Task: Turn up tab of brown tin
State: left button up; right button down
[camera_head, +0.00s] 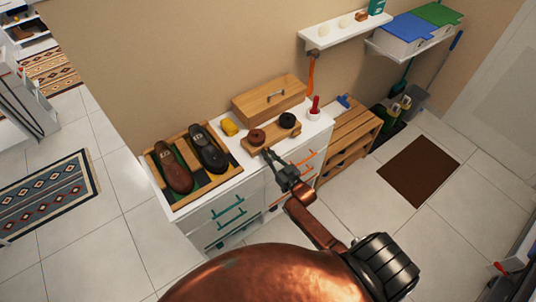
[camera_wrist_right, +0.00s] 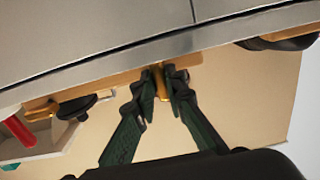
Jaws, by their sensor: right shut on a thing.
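The brown tin (camera_head: 256,136) sits at the left end of a small wooden board (camera_head: 262,144) on the white cabinet. My right gripper (camera_head: 268,154) reaches to the board's front edge, just in front of the tin. In the right wrist view, whose picture is turned over, the fingers (camera_wrist_right: 163,84) are closed on a narrow brass-coloured piece (camera_wrist_right: 162,82), which looks like the tin's tab. The fingers hide most of the tin there, so the tab's angle cannot be told. My left gripper is not in view.
A black tin (camera_head: 287,120) sits at the board's right end; its brass tab (camera_wrist_right: 41,111) shows in the wrist view. Nearby are a yellow cloth (camera_head: 230,128), shoes (camera_head: 171,171) on a rack, a wooden box (camera_head: 270,98) and a red-handled item (camera_head: 314,106).

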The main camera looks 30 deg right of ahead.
jog(key=c, duration=2.2)
grip_release()
jog(key=shift+c, duration=0.2)
jog(key=shift+s, duration=0.1)
jog(key=s, duration=1.1)
jog(key=shift+s+d, duration=0.4)
jog(key=shift+d, duration=0.05)
jog(key=s+f+g+b, duration=0.1)
jog(key=s+f+g, duration=0.3)
jog(key=f, duration=0.7)
jog(key=s+f+g+h, duration=0.1)
jog(key=s+f, duration=0.5)
jog(key=f, duration=0.5)
jog(key=s+f+g+b, duration=0.1)
jog(key=s+f+g, duration=0.3)
jog(key=f, duration=0.7)
jog(key=s+a+f+g, duration=0.1)
jog(key=s+f+g, duration=0.1)
jog(key=s+f, duration=0.4)
jog(key=s+a+f+g+b, duration=0.1)
jog(key=s+f, duration=0.6)
jog(key=s, duration=0.8)
jog(key=s+a+f+g, duration=0.3)
jog(key=s+f+g, duration=0.2)
jog(key=s, duration=0.6)
jog(key=shift+s+a+f+n+b, duration=0.2)
jog(key=shift+s+f+n+b, duration=0.1)
jog(key=shift+f, duration=0.65)
